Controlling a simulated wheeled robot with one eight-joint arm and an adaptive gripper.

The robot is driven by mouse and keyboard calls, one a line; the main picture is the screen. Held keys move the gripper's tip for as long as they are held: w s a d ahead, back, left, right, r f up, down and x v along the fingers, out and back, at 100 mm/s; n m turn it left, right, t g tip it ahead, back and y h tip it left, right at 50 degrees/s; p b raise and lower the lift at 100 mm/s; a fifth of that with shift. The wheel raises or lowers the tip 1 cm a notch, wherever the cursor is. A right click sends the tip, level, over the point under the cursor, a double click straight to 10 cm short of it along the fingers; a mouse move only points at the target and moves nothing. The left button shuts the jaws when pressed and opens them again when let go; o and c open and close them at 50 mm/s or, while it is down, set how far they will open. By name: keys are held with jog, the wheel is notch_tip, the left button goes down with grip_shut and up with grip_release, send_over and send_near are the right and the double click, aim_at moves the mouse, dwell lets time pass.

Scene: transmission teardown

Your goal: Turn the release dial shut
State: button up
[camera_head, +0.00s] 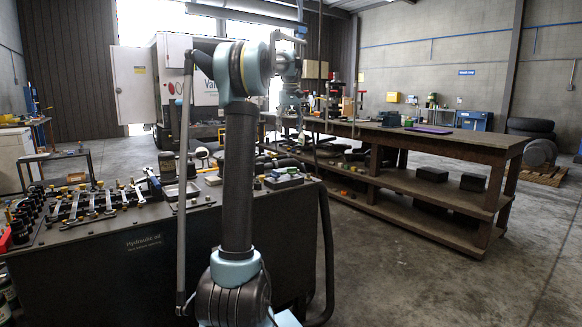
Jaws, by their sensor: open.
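My arm rises through the middle of the view and bends over at the top. My gripper (291,112) hangs from its end, in front of the long workbench as seen from here. It is small and partly lost against the clutter behind it; it counts as open, and I see nothing held in it. I cannot make out the release dial for certain. A dark hydraulic unit (140,255) stands at the left front with many fittings and levers on its top. My arm hides part of its right side.
A long wooden workbench (475,143) with lower shelves runs along the right. A white cabinet machine (170,50) with an open door (133,85) stands at the back. A dark hose (327,250) hangs at the unit's right. The concrete floor at right front is clear.

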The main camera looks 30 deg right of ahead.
jog(key=d, duration=0.1)
send_near(292, 171)
jog(key=f, duration=0.7)
jog(key=shift+w+d+f, duration=0.2)
jog(key=shift+w+f, duration=0.05)
jog(key=shift+w, duration=0.1)
jog(key=shift+c, duration=0.5)
jog(key=c, duration=1)
